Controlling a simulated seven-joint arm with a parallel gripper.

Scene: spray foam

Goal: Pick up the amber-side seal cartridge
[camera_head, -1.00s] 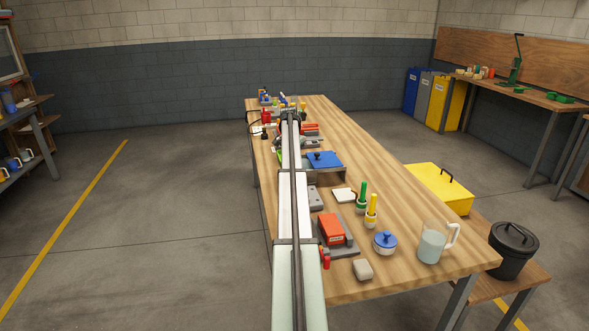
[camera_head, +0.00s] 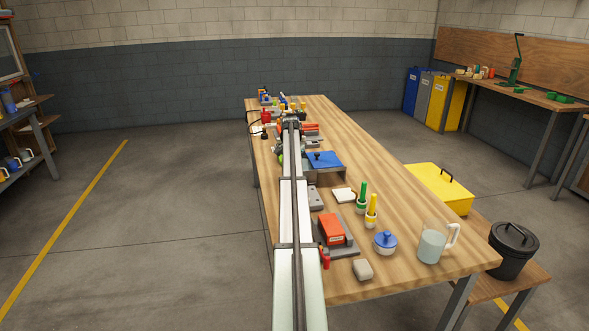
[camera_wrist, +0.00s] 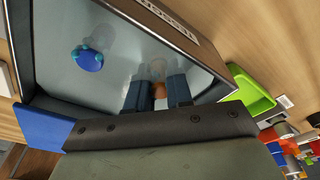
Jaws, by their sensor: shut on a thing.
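In the wrist view my gripper (camera_wrist: 159,92) has its two dark blue-grey fingers closed on a small orange-brown piece (camera_wrist: 159,90), which I take to be the amber-side seal cartridge. Only a small part of it shows between the fingers. The fingers reach into a grey, shiny-bottomed tray (camera_wrist: 190,88); whether the piece touches the tray floor I cannot tell. A round blue piece with teal knobs (camera_wrist: 88,59) lies in the tray, apart from the fingers. In the head view my arm hides the gripper and the cartridge.
A green open bin (camera_wrist: 250,92) stands beside the tray, and a blue panel (camera_wrist: 42,127) is at its near left corner. On the table, a blue lid (camera_head: 323,160), a red box (camera_head: 334,229) and a water jug (camera_head: 432,242) stand right of my arm.

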